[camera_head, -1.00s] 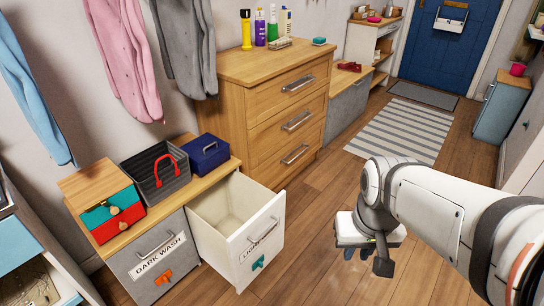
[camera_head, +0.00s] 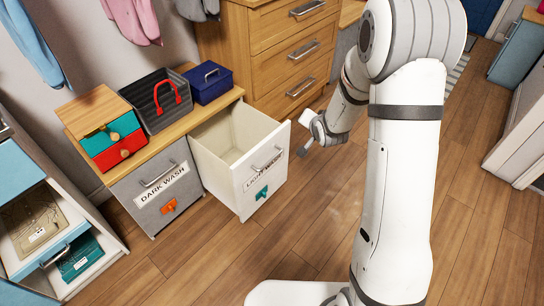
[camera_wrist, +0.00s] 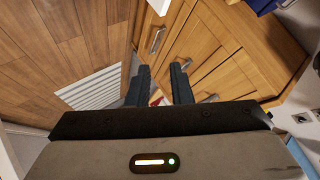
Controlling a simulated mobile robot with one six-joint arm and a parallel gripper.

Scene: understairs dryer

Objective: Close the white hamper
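The white hamper (camera_head: 218,165) is a drawer-like bin labelled LIGHT WASH, pulled out from the low bench and open at the top, with nothing seen inside. Its front panel has a metal handle (camera_head: 267,159) and a teal tag (camera_head: 262,193). My gripper (camera_head: 312,137) is to the right of the hamper's front panel, near its upper right corner, and looks apart from it. In the wrist view my gripper (camera_wrist: 160,75) has its two dark fingers spread with nothing held between them.
The closed grey DARK WASH hamper (camera_head: 150,190) is to the left. A dark basket (camera_head: 160,112), a blue box (camera_head: 210,83) and a small coloured drawer box (camera_head: 105,135) stand on the bench. A wooden dresser (camera_head: 285,60) is behind. The floor in front is clear.

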